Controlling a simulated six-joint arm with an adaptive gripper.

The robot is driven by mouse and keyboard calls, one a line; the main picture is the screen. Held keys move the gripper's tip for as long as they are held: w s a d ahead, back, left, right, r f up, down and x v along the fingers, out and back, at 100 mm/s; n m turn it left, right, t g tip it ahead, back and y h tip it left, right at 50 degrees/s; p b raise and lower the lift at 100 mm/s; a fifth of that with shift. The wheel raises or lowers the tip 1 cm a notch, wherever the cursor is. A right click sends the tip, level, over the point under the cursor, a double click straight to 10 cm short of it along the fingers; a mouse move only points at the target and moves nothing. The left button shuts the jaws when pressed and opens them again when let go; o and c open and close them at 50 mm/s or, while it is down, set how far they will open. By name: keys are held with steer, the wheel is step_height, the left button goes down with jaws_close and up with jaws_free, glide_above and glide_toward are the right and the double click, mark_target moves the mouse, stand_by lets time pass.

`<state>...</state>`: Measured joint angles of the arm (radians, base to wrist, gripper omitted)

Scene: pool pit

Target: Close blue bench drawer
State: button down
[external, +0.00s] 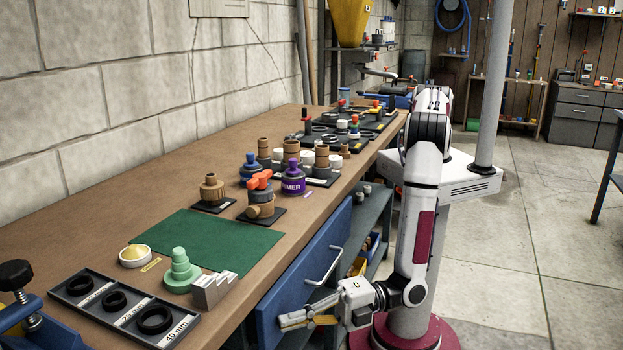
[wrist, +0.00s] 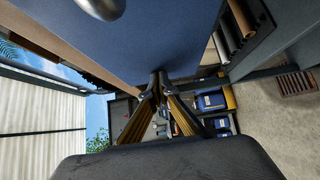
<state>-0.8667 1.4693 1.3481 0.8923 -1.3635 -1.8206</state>
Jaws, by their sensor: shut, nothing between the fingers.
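The blue bench drawer (external: 292,292) is under the front edge of the workbench, and its flat front faces the aisle. I cannot tell how far out it stands. Its pale bar handle (external: 325,266) sticks out from the front. My gripper (external: 284,322) is low by the near, lower part of the drawer front, below the handle, with its fingers pointing left. The fingers are shut and empty. In the wrist view, the blue drawer front (wrist: 165,35) fills the top, and my fingertips (wrist: 159,76) meet at its lower edge. Whether they touch it is unclear.
The workbench top (external: 130,200) carries a green mat (external: 205,240), a grey ring tray (external: 120,312) and several pipe fittings. A blue vise (external: 35,325) is at the near left corner. Open shelves (external: 368,240) stand beyond the drawer. The floor at right is clear.

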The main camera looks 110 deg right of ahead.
steer(key=shift+w+d, duration=1.1)
steer(key=shift+d, duration=0.1)
steer(key=shift+w+d, duration=0.1)
steer(key=shift+d, duration=0.05)
glide_toward(281, 314)
steer(key=s+a, duration=0.2)
steer(key=a, duration=0.1)
steer(key=shift+s+a+f, duration=0.2)
steer(key=shift+a, duration=0.05)
stand_by(0.4)
